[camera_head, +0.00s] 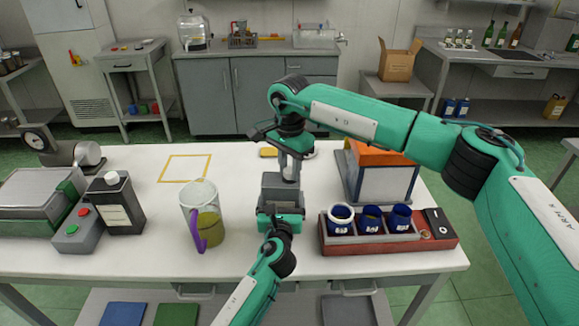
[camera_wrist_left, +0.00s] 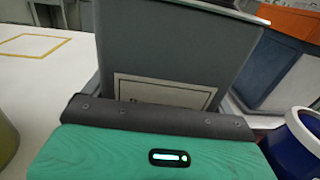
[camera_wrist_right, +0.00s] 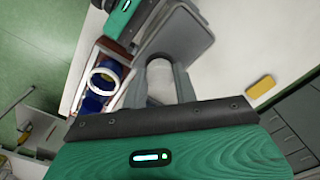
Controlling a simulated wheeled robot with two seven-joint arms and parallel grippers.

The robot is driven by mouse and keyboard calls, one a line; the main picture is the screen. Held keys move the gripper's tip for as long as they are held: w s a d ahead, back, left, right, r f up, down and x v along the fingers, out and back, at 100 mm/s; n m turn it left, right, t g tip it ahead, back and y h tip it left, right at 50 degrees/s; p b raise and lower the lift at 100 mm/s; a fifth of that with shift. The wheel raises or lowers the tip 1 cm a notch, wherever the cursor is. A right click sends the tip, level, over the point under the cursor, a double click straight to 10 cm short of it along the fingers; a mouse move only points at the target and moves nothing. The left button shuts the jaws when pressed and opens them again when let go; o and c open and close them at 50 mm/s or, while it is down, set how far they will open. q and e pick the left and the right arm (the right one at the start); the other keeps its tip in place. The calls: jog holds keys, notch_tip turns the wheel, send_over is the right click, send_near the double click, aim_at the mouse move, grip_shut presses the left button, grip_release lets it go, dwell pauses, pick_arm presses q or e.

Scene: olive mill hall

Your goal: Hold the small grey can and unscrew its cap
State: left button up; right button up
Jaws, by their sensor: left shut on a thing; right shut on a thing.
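The small grey can (camera_head: 283,187) stands upright near the middle of the white table. It carries a white label on the side that my left wrist view (camera_wrist_left: 165,90) shows. My left gripper (camera_head: 281,206) is shut on the can body from the front. My right gripper (camera_head: 290,165) reaches down from above and is shut on the pale cap (camera_head: 291,172) at the can's top. In the right wrist view the cap (camera_wrist_right: 160,78) sits between the two grey fingers, with the can's grey top beside it. Whether the cap has turned cannot be told.
A jug with a purple handle (camera_head: 206,220) and a dark can with a white cap (camera_head: 118,203) stand to the left. A red rack (camera_head: 389,245) with blue cups and an orange-topped box (camera_head: 381,175) stand to the right. A yellow-outlined square (camera_head: 184,169) on the table is empty.

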aim_at(290, 170)
jog(key=shift+r, duration=0.1)
dwell(0.5)
jog(key=shift+r, duration=1)
jog(key=shift+r, duration=2)
pick_arm(q)
jog(key=o, duration=1.6)
jog(key=shift+o, duration=0.2)
